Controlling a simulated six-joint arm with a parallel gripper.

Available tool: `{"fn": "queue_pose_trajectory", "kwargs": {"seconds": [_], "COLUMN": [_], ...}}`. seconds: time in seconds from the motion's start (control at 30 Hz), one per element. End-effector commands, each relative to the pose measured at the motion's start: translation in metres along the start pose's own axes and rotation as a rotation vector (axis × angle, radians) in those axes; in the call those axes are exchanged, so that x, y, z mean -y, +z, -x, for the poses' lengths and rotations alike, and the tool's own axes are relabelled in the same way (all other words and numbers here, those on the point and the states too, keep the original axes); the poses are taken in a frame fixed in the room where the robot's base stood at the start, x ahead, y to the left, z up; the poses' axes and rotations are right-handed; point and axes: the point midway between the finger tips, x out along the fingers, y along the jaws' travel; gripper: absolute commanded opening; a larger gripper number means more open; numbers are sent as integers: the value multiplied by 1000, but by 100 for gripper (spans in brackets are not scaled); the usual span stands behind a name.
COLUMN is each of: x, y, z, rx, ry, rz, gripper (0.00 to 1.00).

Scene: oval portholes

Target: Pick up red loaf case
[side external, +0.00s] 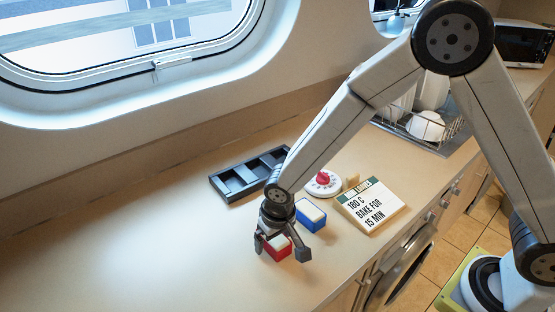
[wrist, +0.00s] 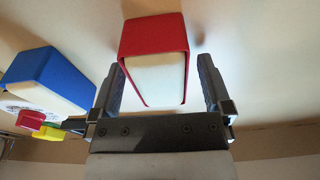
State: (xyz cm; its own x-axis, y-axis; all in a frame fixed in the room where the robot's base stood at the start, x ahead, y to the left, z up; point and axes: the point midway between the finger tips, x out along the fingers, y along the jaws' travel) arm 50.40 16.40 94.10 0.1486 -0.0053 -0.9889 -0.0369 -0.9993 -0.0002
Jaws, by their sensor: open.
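The red loaf case (side external: 278,249) is a small red box with a cream-white top and stands on the counter. My gripper (side external: 284,248) is down over it in the side external view, with one finger on each side. In the wrist view the red loaf case (wrist: 155,58) lies between the two open fingers of my gripper (wrist: 160,95). A small gap shows beside each finger, and neither clearly touches the case.
A blue case (side external: 311,214) with a cream top stands close behind; it also shows in the wrist view (wrist: 50,75). A black compartment tray (side external: 232,182), a white dial with a red knob (side external: 323,182) and a recipe sign (side external: 370,206) are farther back. The counter's left is clear.

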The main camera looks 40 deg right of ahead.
Motion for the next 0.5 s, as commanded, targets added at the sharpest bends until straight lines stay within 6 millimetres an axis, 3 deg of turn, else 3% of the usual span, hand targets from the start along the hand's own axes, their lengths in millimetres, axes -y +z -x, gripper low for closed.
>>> {"fn": "queue_pose_trajectory", "kwargs": {"seconds": [0.37,0.5], "x": [0,0], "y": [0,0], "z": [0,0], "rx": [-1,-1], "ry": [0,0], "rz": [0,0], "gripper": [100,56]}}
